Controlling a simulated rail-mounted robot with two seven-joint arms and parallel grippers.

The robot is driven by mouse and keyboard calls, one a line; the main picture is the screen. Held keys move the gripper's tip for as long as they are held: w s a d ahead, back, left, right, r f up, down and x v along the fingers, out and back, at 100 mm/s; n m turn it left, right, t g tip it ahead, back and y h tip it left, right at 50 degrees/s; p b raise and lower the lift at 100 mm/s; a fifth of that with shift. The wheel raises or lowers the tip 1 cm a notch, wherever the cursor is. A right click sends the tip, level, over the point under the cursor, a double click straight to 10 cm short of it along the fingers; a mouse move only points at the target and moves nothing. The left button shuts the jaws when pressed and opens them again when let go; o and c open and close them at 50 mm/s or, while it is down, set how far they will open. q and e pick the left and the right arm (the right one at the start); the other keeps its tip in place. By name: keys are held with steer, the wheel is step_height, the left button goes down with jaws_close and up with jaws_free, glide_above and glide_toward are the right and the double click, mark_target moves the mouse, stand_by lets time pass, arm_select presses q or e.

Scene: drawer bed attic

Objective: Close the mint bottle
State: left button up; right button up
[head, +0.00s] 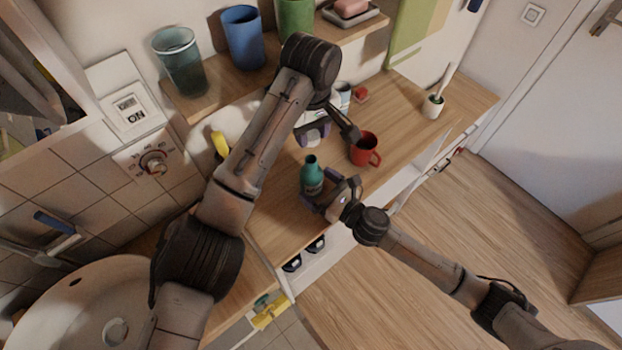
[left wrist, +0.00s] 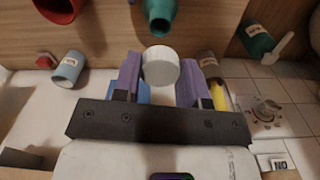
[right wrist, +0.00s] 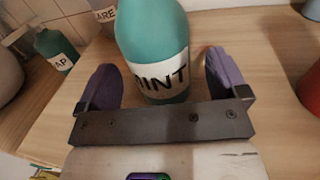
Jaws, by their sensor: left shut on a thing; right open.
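The mint bottle (head: 312,178) is teal with a white label reading "MINT" in the right wrist view (right wrist: 165,76). It stands upright on the counter, and its open neck shows in the left wrist view (left wrist: 159,20). My left gripper (head: 316,138) is shut on a round white cap (left wrist: 160,68), held apart from the bottle, behind it in the head view. My right gripper (right wrist: 163,80) is open, its purple fingers on either side of the lower bottle with gaps. In the head view the right gripper (head: 334,192) is at the bottle's lower right.
A red mug (head: 364,149) stands right of the bottle. Another teal bottle (right wrist: 55,50) stands left in the right wrist view. Cups line the shelf (head: 225,85) above. The counter's right part is mostly clear.

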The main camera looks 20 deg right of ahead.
mark_target(312, 159)
steer(key=shift+x, duration=1.2)
steer(key=c, duration=1.4)
arm_select(q)
steer(key=shift+f, duration=2.55)
arm_select(e)
steer(key=shift+o, duration=0.2)
arm_select(q)
steer(key=shift+f, duration=0.15)
steer(key=shift+f, duration=0.7)
steer(key=shift+f, duration=0.55)
